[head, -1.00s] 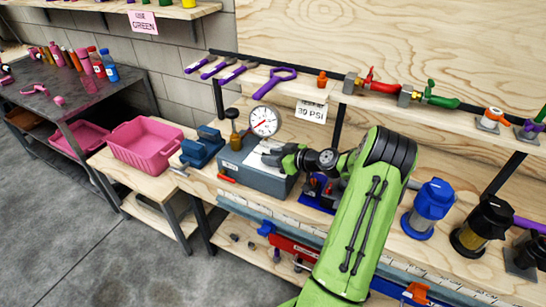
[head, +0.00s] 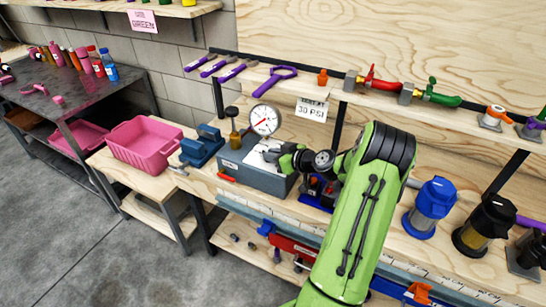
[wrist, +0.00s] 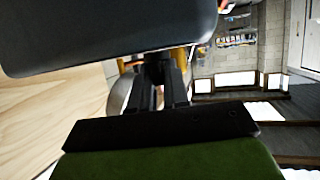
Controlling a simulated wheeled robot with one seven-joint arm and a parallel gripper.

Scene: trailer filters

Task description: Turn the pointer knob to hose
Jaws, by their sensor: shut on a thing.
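A grey test box (head: 250,167) stands on the wooden bench, with a round white pressure gauge (head: 265,120) above its back edge. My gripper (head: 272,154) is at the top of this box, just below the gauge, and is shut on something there. The pointer knob is hidden behind the fingers in the head view, so I cannot see which way it points. In the wrist view the dark fingers (wrist: 160,85) meet close together in the middle, and the part between them is too dark to make out.
A blue vise (head: 201,146) and a pink bin (head: 145,143) are left of the box. A "30 PSI" sign (head: 311,110) hangs behind it. Red (head: 381,83) and green (head: 440,96) valves sit on the shelf. A blue-capped filter (head: 431,205) stands to the right.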

